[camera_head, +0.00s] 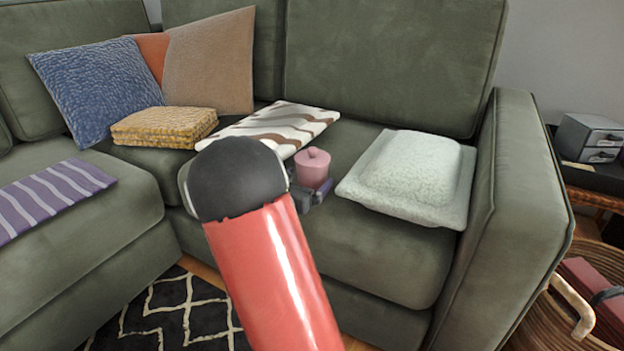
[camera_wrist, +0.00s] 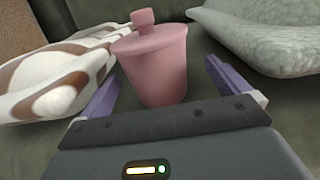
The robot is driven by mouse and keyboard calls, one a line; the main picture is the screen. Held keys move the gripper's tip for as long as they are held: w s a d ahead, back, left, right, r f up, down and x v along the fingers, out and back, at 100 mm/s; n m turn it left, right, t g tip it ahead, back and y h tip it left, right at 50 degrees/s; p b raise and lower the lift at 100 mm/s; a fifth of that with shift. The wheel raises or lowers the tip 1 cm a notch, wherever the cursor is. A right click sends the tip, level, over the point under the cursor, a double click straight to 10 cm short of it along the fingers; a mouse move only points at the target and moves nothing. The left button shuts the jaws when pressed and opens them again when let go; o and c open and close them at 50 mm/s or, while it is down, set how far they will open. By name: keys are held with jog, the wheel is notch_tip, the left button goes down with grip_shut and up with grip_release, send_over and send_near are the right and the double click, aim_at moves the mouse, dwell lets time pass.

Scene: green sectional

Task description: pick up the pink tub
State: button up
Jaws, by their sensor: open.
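The pink tub (camera_head: 313,166) is a small lidded pot with a knob on top. It stands upright on the green sofa seat between a patterned cushion and a pale fluffy cushion. In the wrist view the pink tub (camera_wrist: 155,62) is straight ahead, between the lines of the two purple fingers. My gripper (camera_wrist: 160,85) is open and empty, with one finger on each side of the tub's lower part. I cannot tell how far the fingertips reach along it. In the head view my gripper (camera_head: 318,192) is mostly hidden behind my red arm, close in front of the tub.
The brown-and-white patterned cushion (camera_head: 275,124) lies close to the tub's left. The pale fluffy cushion (camera_head: 410,175) lies to its right. The sofa backrest (camera_head: 390,65) rises behind. The sofa's armrest (camera_head: 512,200) stands at the right. A strip of bare seat shows in front.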

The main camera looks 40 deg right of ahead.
jog(key=x, duration=0.5)
jog(key=shift+w+a, duration=0.1)
jog(key=shift+w, duration=0.2)
jog(key=c, duration=1.1)
jog(key=shift+r, duration=0.15)
